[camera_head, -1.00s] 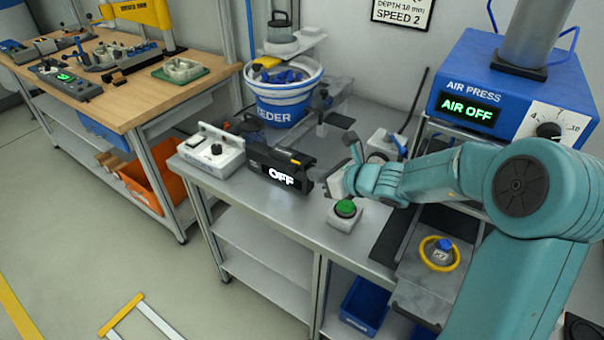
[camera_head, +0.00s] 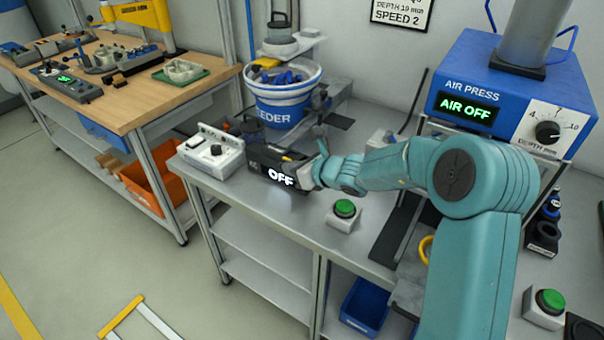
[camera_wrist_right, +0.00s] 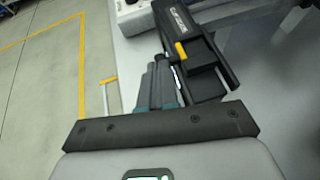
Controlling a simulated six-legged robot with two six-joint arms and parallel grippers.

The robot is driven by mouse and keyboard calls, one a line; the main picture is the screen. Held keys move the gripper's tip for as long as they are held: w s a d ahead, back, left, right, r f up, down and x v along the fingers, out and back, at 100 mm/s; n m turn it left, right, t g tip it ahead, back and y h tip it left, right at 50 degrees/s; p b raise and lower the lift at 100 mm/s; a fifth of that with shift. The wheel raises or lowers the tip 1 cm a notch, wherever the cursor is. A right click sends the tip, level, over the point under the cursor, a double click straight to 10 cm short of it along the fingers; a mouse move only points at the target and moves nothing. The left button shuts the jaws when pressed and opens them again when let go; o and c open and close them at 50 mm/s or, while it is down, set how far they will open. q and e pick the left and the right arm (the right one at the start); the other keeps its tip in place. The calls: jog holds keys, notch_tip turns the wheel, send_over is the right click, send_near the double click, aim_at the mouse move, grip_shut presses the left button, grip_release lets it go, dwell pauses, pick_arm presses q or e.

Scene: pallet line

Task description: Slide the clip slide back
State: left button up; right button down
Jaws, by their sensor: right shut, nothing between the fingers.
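A black device (camera_head: 262,160) with a lit OFF display stands on the grey bench. In the right wrist view the black device (camera_wrist_right: 190,40) is a long black rail with stepped black blocks and a yellow tab (camera_wrist_right: 181,51). I cannot tell for sure which block is the clip slide. My right gripper (camera_head: 317,170) is at the right end of the device, partly covering it. Its fingers (camera_wrist_right: 158,82) are shut and empty, close beside the black blocks; contact is unclear. My left gripper is not in view.
A white control box (camera_head: 212,152) stands left of the device and a green button (camera_head: 344,209) in front to the right. The feeder bucket (camera_head: 283,105) is behind. The blue air press (camera_head: 510,95) reads AIR OFF. The bench front is clear.

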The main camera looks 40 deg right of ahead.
aim_at(279, 157)
jog(key=w, duration=0.1)
jog(key=w+a, duration=0.1)
jog(key=w, duration=0.1)
jog(key=w+a, duration=0.1)
jog(key=w, duration=0.1)
jog(key=shift+a, duration=0.1)
jog(key=shift+s+r, duration=0.15)
